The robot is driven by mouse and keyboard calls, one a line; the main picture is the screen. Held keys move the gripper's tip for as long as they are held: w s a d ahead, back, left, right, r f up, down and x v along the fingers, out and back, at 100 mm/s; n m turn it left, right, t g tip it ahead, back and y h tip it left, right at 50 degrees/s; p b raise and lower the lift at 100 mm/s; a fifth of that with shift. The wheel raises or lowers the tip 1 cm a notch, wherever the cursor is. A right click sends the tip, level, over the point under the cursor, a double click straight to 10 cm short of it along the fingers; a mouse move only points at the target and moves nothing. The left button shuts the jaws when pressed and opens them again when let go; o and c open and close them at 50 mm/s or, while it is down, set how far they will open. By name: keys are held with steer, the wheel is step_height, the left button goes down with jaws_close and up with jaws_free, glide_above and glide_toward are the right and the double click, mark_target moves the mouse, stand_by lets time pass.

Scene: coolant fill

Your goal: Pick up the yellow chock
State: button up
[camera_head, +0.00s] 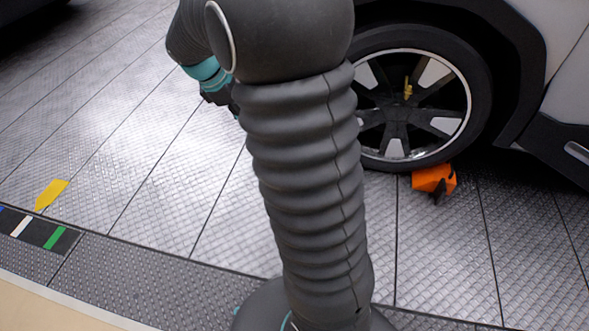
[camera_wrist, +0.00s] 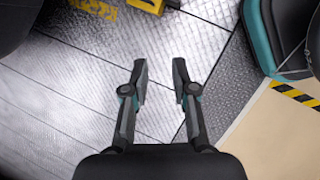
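In the wrist view, a yellow object with dark parts (camera_wrist: 149,5) is cut off by the top edge; it may be the yellow chock, but too little of it shows to be sure. My gripper (camera_wrist: 160,80) is open and empty over bare metal floor, apart from that object. In the head view, a yellow shape (camera_head: 51,194) lies on the floor at the far left; I cannot tell whether it is a flat mark or a solid block. My arm hides the middle of the head view, and the gripper's fingers do not show there.
An orange chock (camera_head: 433,180) sits against the car wheel (camera_head: 410,100) at the right. A dark strip with coloured marks (camera_head: 38,230) lies at the left. The wrist view shows yellow floor marking (camera_wrist: 95,8) and a yellow-black striped edge (camera_wrist: 296,95). Metal floor plates (camera_head: 140,160) at the left are clear.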

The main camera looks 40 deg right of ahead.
steer(key=w+d+f+n+g+h+b, duration=0.1)
steer(key=w+d+f+n, duration=0.3)
steer(key=f, duration=0.5)
steer(key=w+d+f+n+g+h, duration=0.2)
steer(key=w+d+f+n, duration=0.2)
steer(key=f, duration=0.5)
steer(key=w+d+f+n+g+h+b, duration=0.1)
steer(key=w+d+f+n, duration=0.3)
steer(key=f, duration=0.6)
step_height(320, 180, down, 11)
steer(key=d+n+h, duration=0.2)
steer(key=d+n, duration=0.1)
steer(key=n, duration=0.1)
steer(key=shift+g, duration=0.3)
steer(key=shift+b+x, duration=0.6)
steer(key=shift+x, duration=6.35)
steer(key=shift+s+a+f, duration=0.1)
steer(key=shift+a+f, duration=0.1)
steer(key=shift+a, duration=0.05)
jaws_close()
